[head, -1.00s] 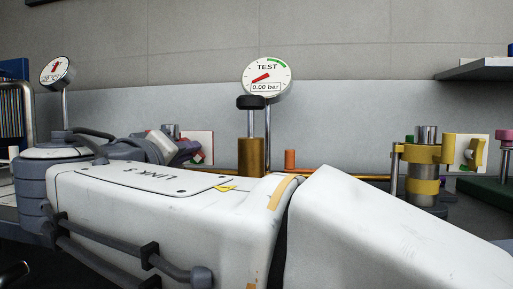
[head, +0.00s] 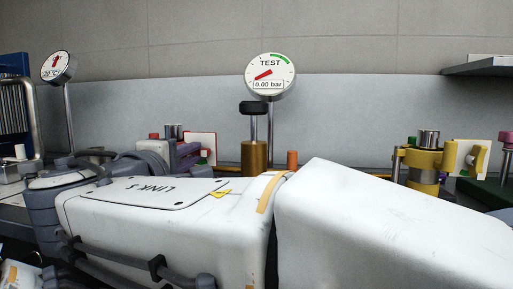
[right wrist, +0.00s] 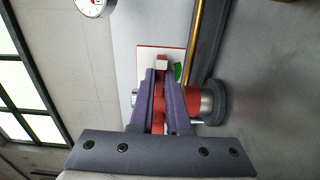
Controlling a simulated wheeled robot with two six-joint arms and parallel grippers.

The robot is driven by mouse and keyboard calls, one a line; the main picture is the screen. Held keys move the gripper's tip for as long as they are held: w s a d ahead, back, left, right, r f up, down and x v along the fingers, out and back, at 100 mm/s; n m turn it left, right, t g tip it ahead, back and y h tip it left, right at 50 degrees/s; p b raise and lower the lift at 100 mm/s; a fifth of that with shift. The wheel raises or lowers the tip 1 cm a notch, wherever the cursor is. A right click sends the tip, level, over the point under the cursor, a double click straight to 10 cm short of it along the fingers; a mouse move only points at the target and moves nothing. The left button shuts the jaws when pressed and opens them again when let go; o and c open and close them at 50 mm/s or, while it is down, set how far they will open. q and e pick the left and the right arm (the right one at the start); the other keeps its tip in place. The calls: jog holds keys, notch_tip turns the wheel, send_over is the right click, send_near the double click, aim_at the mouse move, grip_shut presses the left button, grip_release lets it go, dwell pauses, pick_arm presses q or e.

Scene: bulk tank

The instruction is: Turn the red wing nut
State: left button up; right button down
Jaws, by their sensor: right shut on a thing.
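The red wing nut (right wrist: 159,103) shows in the right wrist view between the two dark purple fingers of my right gripper (right wrist: 161,76). The fingers are shut on it from both sides and hide much of it. A red collar and a silver cylinder (right wrist: 207,102) lie just to its right there. In the head view my right gripper (head: 186,152) is at the left, beyond my own arm, and the nut is mostly hidden. My left gripper is not in view.
A round TEST gauge (head: 270,74) stands on a post behind a brass fitting (head: 254,158). A second gauge (head: 58,67) is at far left. A yellow clamp fitting (head: 424,160) and a shelf (head: 487,66) are at right. A white panel (right wrist: 144,58) stands by the nut.

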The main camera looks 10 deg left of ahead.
dwell(0.3)
jog(key=c, duration=0.9)
grip_release()
jog(key=shift+s, duration=0.1)
